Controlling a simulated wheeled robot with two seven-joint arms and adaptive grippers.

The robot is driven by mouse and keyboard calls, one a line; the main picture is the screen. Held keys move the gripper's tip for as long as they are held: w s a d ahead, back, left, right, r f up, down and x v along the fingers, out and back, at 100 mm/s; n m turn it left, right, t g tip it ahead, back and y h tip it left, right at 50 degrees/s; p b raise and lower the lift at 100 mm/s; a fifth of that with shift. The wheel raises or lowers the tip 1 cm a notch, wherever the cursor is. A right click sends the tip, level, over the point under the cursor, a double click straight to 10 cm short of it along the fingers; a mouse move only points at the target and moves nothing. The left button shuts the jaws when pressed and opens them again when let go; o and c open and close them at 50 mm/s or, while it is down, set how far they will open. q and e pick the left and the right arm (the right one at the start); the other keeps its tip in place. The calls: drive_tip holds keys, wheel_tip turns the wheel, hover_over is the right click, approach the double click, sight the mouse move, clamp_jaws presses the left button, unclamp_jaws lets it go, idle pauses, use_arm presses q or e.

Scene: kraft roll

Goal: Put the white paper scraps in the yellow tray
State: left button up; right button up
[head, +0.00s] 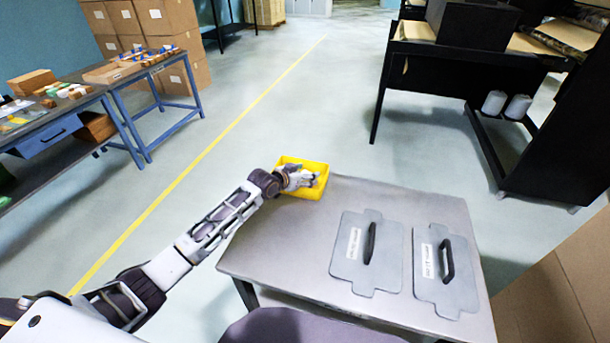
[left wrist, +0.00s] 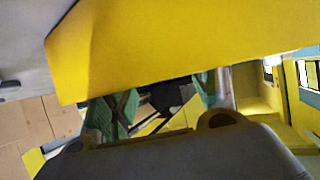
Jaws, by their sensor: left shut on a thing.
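The yellow tray (head: 321,190) stands at the far left corner of the grey table. My left gripper (head: 302,180) reaches in from the left and is at the tray, its fingers over or inside it. In the left wrist view the tray's yellow wall (left wrist: 190,40) fills the upper middle and hides the fingertips of my left gripper (left wrist: 162,98). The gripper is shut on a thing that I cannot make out. I cannot pick out any white paper scraps in either view. My right gripper is not in view.
Two flat grey plates with black handles and white labels, one left (head: 345,265) and one right (head: 425,280), lie on the grey table (head: 285,235). Blue workbenches (head: 150,80) stand at the left. A black rack (head: 480,65) stands at the right. Open floor lies beyond the table.

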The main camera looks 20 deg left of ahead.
use_arm(q)
drive_tip(key=o, duration=0.6)
drive_tip(key=shift+f, duration=0.2)
drive_tip(key=shift+o, duration=0.8)
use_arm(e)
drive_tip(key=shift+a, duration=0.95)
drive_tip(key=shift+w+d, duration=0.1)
